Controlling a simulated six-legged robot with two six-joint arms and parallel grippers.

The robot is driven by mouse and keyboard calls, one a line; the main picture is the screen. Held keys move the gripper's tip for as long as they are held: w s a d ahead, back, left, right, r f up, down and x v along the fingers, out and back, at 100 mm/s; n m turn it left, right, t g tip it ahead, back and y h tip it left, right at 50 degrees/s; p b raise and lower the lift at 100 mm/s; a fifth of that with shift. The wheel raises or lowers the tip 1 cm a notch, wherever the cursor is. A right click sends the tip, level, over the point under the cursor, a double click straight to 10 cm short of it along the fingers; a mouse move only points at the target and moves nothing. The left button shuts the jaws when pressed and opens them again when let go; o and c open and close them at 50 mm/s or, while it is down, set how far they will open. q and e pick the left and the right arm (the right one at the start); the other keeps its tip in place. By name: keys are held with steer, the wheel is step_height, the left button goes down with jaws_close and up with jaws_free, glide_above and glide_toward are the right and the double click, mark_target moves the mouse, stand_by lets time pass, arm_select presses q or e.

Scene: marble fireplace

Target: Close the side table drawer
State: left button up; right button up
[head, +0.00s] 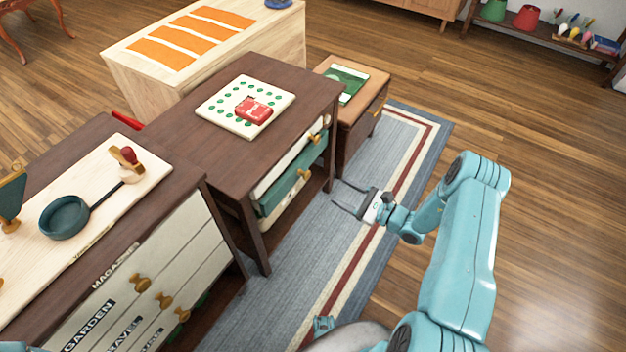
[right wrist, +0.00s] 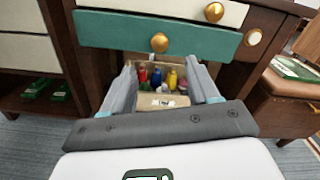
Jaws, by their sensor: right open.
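The dark wood side table (head: 181,123) stands in the middle of the head view, with a cream drawer and a teal drawer (head: 285,188) with brass knobs on its right-hand front. The teal drawer front seems to stand out a little from the table; how far is hard to tell. In the right wrist view the teal drawer (right wrist: 120,32) spans the top, below the cream one. My right gripper (head: 342,197) is open and empty in front of the table, apart from the drawers. Its fingers in the wrist view (right wrist: 160,68) point below the teal front.
A smaller brown table (head: 359,127) with a green magazine stands beyond. A cabinet with labelled drawers (head: 150,290) is at the lower left. The rug (head: 310,240) is clear in front.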

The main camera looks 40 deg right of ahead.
mark_target(309, 176)
steer(key=b+x, duration=0.1)
steer(key=x, duration=0.9)
steer(key=shift+w+a, duration=0.15)
steer(key=shift+w, duration=0.1)
